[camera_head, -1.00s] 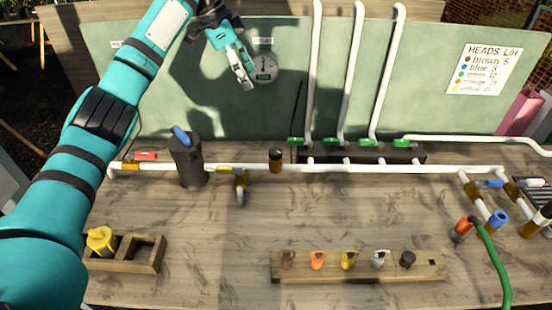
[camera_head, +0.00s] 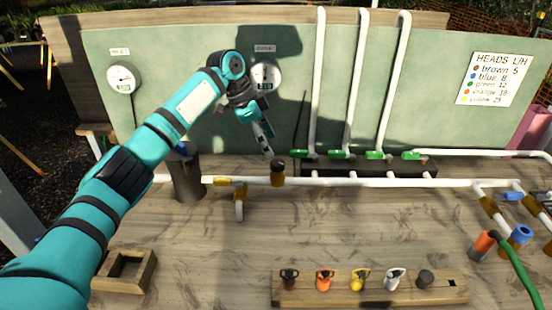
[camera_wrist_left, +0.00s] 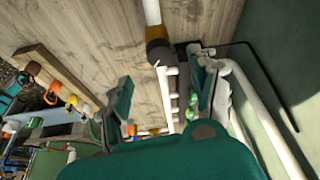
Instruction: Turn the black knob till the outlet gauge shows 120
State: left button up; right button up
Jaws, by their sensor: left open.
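The black knob (camera_head: 277,167) tops a gold-brown fitting on the white pipe. In the left wrist view the dark knob (camera_wrist_left: 160,51) lies ahead, beyond the fingertips. The outlet gauge (camera_head: 265,75) is on the green panel above it; its needle points roughly upward, but the figures are too small to read. My left gripper (camera_head: 267,153) points down, with its fingertips just above and slightly left of the knob in the picture. Its fingers are apart (camera_wrist_left: 163,100), and I see nothing gripped between them. My right gripper is not in view.
Another gauge (camera_head: 123,78) hangs at the panel's left. A dark cylinder (camera_head: 185,178) stands left of the knob. Green valves (camera_head: 375,155) and white risers are to the right. A wooden rack (camera_head: 370,292) with coloured heads is in front; the bench between is mostly clear.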

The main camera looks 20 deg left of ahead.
aim_at(277, 162)
pick_arm(q)
jog(key=x, duration=0.7)
jog(key=shift+p, duration=0.35)
